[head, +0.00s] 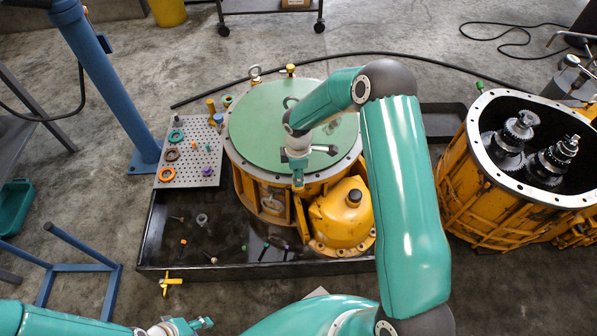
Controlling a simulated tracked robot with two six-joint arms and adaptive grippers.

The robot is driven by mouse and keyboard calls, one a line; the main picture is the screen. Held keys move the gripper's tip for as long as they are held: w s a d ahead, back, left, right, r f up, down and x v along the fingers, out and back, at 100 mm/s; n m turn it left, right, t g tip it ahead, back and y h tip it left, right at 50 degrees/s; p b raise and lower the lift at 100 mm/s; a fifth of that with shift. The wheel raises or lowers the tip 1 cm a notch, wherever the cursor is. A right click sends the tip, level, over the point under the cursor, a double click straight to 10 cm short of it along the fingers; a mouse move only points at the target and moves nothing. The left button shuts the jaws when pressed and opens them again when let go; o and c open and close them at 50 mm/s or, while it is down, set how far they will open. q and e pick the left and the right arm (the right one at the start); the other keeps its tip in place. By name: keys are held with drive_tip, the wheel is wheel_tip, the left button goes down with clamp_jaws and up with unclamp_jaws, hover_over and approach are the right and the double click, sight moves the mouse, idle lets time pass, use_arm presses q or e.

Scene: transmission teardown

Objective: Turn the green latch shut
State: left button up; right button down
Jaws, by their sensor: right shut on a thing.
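My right gripper (298,182) points down at the front rim of the yellow housing (262,200) with the round green cover (258,125). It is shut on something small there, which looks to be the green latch. The fingers and wrist hide most of it, so I cannot tell how far it is turned. My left gripper (205,323) is low at the bottom left edge, away from the housing. Its fingers are too small to tell open from shut.
A black tray (150,235) holds the housing, a yellow dome-shaped part (343,215) and small loose tools. A pegboard (205,175) with rings stands left. An open yellow housing with gears (460,190) stands right. A blue post (108,85) rises at the left.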

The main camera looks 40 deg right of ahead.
drive_tip(key=shift+n, duration=0.6)
drive_tip(key=c, duration=0.8)
unclamp_jaws()
drive_tip(key=shift+o, duration=0.2)
drive_tip(key=shift+r, duration=0.15)
wheel_tip(320, 180, up, 12)
drive_tip(key=shift+f, duration=0.2)
